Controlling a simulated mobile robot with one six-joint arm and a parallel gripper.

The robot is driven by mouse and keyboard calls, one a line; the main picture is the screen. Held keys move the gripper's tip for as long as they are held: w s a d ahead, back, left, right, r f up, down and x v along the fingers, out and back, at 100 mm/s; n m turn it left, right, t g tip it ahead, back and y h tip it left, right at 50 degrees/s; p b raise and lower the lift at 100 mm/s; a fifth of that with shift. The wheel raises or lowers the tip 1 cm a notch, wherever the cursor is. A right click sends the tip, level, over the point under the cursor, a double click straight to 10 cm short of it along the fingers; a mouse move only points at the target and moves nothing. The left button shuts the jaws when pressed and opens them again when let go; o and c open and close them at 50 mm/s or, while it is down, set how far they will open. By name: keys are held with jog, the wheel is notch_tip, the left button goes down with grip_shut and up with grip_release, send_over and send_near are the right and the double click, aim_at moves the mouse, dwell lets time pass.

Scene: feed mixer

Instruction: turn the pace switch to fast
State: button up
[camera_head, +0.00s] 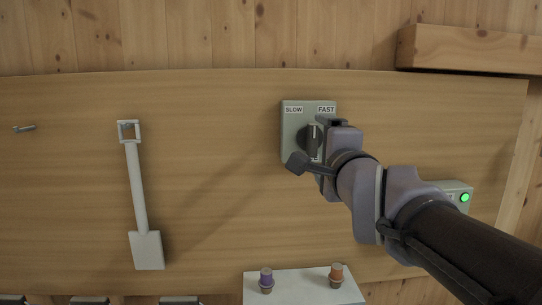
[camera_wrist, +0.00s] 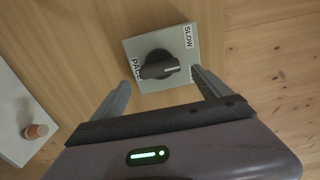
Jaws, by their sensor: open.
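The pace switch is a grey-green plate (camera_head: 291,125) on the wooden board, with SLOW at upper left and FAST at upper right in the head view. Its black knob (camera_head: 312,143) has a raised handle with a pale mark near the top. The mark points roughly straight up, between the two labels. My gripper (camera_wrist: 160,77) is open in front of the switch. In the wrist view the knob (camera_wrist: 155,62) appears between and just beyond the two fingertips; I see no clear contact.
A white shovel (camera_head: 140,200) hangs at left. A box with a lit green button (camera_head: 465,197) sits right, partly behind my arm. Below, a pale panel (camera_head: 300,291) carries purple (camera_head: 266,278) and orange (camera_head: 336,273) knobs. A wooden beam (camera_head: 470,50) juts at upper right.

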jog(key=s+p, duration=0.3)
jog(key=s, duration=1)
jog(key=shift+s+p, duration=0.2)
jog(key=shift+p, duration=0.2)
